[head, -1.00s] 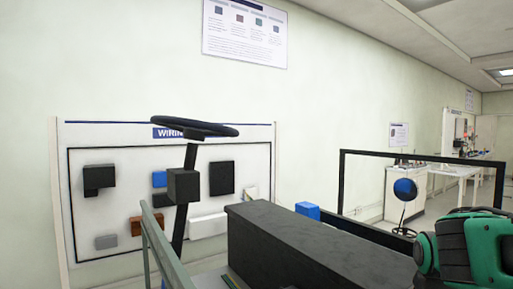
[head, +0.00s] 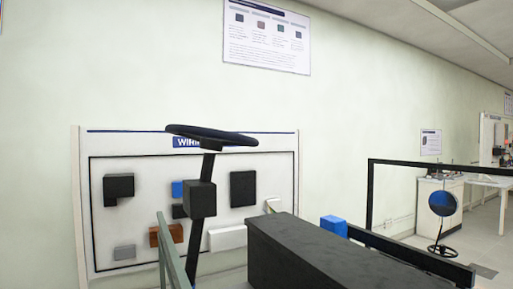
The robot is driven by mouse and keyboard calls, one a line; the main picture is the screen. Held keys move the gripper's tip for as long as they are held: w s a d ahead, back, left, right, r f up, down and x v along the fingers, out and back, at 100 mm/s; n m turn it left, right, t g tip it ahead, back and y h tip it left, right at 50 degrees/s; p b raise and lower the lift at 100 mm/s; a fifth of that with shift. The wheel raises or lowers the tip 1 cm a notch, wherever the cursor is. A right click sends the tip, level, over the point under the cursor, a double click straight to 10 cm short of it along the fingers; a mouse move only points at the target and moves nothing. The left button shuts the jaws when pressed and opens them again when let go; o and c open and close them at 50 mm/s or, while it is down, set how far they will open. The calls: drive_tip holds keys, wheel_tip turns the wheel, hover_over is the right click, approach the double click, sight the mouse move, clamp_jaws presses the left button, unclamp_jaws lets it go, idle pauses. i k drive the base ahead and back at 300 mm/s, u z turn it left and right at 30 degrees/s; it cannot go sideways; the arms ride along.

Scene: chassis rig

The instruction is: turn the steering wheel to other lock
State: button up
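The steering wheel (head: 211,136) is a dark, thin-rimmed wheel seen nearly edge-on, left of centre in the head view. It sits on top of a dark slanted column (head: 204,165) with a black box (head: 200,199) partway down. Its rim is tilted, with the left side slightly higher in the picture. Nothing touches the wheel. How far it is turned cannot be told from this edge-on view. My gripper is not in view.
A long dark block (head: 320,252) lies right of the column, with a grey-green rail (head: 174,252) at left. A wiring board (head: 270,169) stands behind against the wall.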

sight(209, 139)
drive_tip(key=u, duration=0.05)
drive_tip(key=k, duration=0.95)
drive_tip(key=u, duration=0.45)
drive_tip(key=i, duration=1)
drive_tip(key=z, duration=0.05)
